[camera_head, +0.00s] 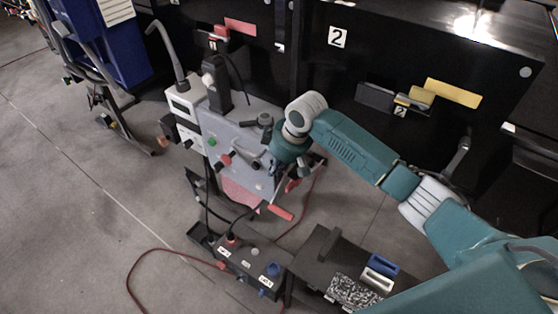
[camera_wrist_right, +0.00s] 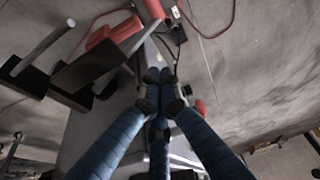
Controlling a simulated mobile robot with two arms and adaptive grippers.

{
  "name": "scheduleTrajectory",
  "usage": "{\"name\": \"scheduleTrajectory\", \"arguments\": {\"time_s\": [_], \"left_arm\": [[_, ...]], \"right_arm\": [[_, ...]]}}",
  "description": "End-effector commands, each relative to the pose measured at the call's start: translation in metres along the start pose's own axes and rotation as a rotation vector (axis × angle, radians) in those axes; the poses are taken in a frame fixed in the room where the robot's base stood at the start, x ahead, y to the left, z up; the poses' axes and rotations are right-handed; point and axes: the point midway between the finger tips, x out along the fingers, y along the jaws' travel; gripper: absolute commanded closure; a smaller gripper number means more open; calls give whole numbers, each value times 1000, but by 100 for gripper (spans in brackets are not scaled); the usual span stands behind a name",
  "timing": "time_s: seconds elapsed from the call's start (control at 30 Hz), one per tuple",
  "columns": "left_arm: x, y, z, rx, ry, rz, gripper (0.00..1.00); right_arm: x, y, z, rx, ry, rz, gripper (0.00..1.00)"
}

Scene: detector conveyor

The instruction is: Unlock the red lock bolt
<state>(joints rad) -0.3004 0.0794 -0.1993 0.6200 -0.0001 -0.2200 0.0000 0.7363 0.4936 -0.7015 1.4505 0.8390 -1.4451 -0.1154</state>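A red bolt-like part (camera_head: 221,31) sits beside a red plate on the black cabinet at the back. A red handle (camera_head: 281,212) sticks out at the lower edge of the grey machine panel (camera_head: 225,128). I cannot tell for certain which red part is the lock bolt. My right gripper (camera_head: 304,172) points down at the panel's right edge, above the red handle. In the wrist view, the blue fingers of my right gripper (camera_wrist_right: 158,76) meet at the tips, with nothing visible between them. A red bar (camera_wrist_right: 112,33) lies up-left of the fingertips, apart from them. My left gripper is not in view.
A black box with knobs (camera_head: 245,262) stands low in front, with a red cable on the floor. A dark table (camera_head: 318,268) bears blue and white blocks. A yellow plate (camera_head: 453,93) is on cabinet 2.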

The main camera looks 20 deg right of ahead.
Motion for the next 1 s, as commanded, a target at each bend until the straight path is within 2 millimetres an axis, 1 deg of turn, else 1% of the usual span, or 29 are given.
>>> {"name": "scheduleTrajectory", "arguments": {"time_s": [0.03, 0.1, 0.17, 0.2, 0.3, 0.4, 0.5, 0.87, 1.0], "left_arm": [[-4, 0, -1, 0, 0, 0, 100], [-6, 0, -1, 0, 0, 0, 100], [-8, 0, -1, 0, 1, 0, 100], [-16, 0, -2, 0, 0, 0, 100], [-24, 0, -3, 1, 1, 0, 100], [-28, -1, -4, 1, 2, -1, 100], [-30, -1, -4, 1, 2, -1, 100], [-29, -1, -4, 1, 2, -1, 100], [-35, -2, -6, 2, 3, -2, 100]], "right_arm": [[10, -2, 0, 1, -3, -3, 100], [25, -1, 0, 1, -3, -2, 100], [37, -1, 0, 1, -2, -1, 100], [31, 1, 7, 1, -3, 2, 100], [25, 1, 22, -1, -2, 2, 100], [23, 0, 31, -1, 0, 1, 100], [22, 0, 36, -1, 0, 2, 100], [23, 0, 38, -1, 1, 1, 100], [21, 0, 38, 0, 0, 1, 100]]}}
